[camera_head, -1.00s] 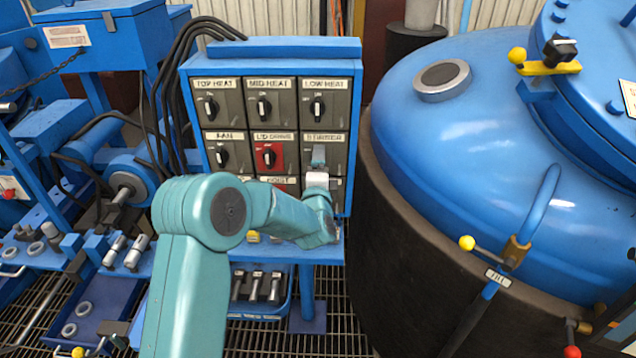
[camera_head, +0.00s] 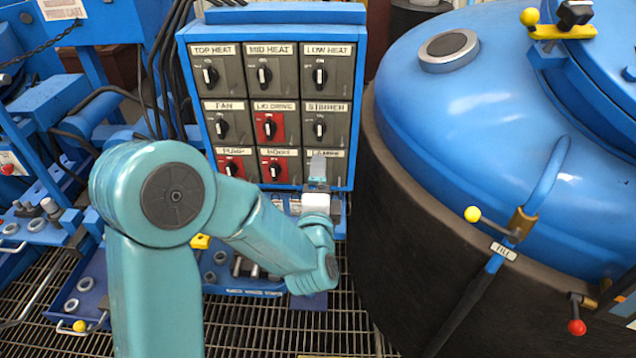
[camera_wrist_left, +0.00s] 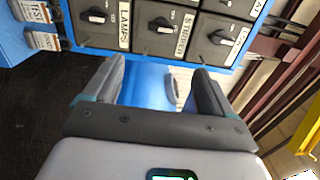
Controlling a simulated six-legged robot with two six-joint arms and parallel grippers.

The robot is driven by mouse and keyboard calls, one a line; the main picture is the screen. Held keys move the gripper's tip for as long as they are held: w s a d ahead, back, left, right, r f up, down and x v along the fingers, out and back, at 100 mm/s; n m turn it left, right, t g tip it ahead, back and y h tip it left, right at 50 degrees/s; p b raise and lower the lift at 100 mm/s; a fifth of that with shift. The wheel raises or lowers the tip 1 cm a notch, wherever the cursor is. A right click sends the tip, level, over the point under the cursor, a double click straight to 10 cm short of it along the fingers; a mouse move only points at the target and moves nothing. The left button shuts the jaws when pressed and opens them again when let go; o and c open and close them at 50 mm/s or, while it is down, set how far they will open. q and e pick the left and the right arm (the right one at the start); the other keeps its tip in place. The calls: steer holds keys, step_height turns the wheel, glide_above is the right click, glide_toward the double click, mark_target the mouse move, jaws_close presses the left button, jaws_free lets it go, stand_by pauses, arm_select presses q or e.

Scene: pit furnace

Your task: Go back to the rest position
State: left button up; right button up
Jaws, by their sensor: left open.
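My left arm reaches in from the lower left in the head view, and its left gripper (camera_head: 318,168) is in front of the lower right of the blue switch panel (camera_head: 275,15). The gripper hides part of the LAMPS switch there. In the left wrist view the gripper (camera_wrist_left: 157,72) shows two grey fingers apart, with nothing held between them. The LAMPS switch (camera_wrist_left: 97,16) and STIRRER switch (camera_wrist_left: 160,25) show beyond the fingers, apart from them. My right gripper is not in view.
A large blue furnace lid (camera_head: 480,130) on a dark drum (camera_head: 370,230) stands close to the right of the panel. A yellow-knobbed lever (camera_head: 472,214) sticks out from it. Blue racks with loose parts (camera_head: 75,300) are at the left. Open grating (camera_head: 270,325) lies below.

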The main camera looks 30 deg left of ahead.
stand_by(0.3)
arm_select(q)
steer(key=s+d+f+g+h, duration=0.2)
steer(key=d+f+h, duration=0.1)
steer(key=f, duration=0.6)
steer(key=s+d+f+n+g+h, duration=0.1)
steer(key=s+d+f+g+h, duration=0.15)
steer(key=f, duration=0.65)
steer(key=s+d+f+g+h, duration=0.2)
steer(key=d+f, duration=0.2)
steer(key=f, duration=0.5)
steer(key=s+d+f+n+g+h, duration=0.2)
steer(key=s+d+f+n+g, duration=0.2)
steer(key=s, duration=0.4)
steer(key=s+d+f+n+g+h, duration=0.3)
steer(key=s+d+f+n+g, duration=0.1)
steer(key=s+n, duration=0.4)
steer(key=shift+s+d+n+h, duration=0.3)
steer(key=shift+d+n, duration=0.2)
steer(key=shift+d, duration=0.35)
steer(key=shift+g, duration=0.25)
steer(key=c, duration=0.8)
steer(key=shift+d, duration=0.15)
